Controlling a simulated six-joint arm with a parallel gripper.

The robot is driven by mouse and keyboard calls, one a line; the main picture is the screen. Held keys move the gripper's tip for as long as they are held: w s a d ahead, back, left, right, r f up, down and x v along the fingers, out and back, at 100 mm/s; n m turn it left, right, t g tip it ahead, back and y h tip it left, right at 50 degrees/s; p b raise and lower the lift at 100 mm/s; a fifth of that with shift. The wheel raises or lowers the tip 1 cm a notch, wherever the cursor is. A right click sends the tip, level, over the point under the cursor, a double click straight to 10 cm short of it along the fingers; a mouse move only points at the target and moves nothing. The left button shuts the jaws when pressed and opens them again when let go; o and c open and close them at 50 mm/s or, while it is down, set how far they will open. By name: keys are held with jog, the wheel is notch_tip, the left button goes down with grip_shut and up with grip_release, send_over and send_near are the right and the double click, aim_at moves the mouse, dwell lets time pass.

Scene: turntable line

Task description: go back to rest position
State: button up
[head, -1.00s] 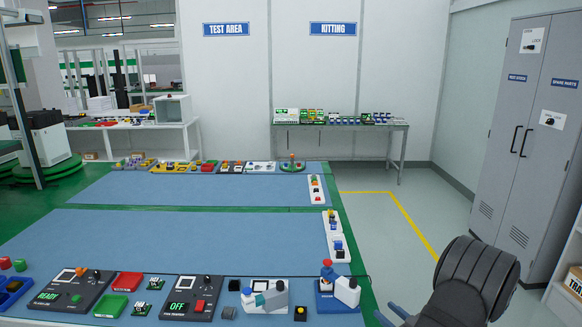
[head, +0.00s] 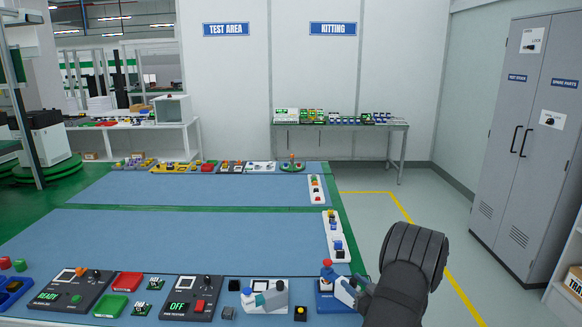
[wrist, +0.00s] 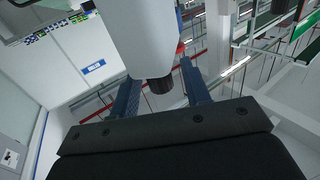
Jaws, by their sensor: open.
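My gripper (head: 359,286) is at the front right of the bench, beside a white device on a blue base (head: 328,301). My arm hides part of it in the head view. In the wrist view my gripper (wrist: 158,72) has its two blue fingers wide apart. A large white body with a black tip (wrist: 158,84) shows between or beyond them. I cannot tell whether the fingers touch it. The head view shows a red knob on top of the device.
The blue bench mat (head: 150,239) is clear in its middle.

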jog(key=shift+w+a, duration=0.25)
jog(key=shift+w, duration=0.05)
jog(key=shift+s+m+t+h, duration=0.1)
jog(key=shift+m+t+h, duration=0.35)
jog(key=shift+h, duration=0.25)
jog(key=shift+m+t+h, duration=0.45)
jog(key=shift+m+h, duration=1.2)
jog(key=shift+h, duration=0.75)
jog(key=shift+m+t+h, duration=0.4)
jog(key=shift+m+h, duration=1.2)
jog(key=shift+h, duration=0.8)
jog(key=shift+m+g+h, duration=0.45)
jog(key=shift+m+h, duration=0.55)
jog(key=shift+h, duration=0.5)
jog(key=shift+m+g+h, duration=0.45)
jog(key=shift+m+h, duration=0.55)
jog(key=shift+h, duration=0.5)
jog(key=shift+d+m+g+h, duration=0.1)
jog(key=shift+m+g+h, duration=1.4)
jog(key=shift+h, duration=0.6)
jog(key=shift+m+h, duration=0.3)
jog(key=shift+c, duration=0.4)
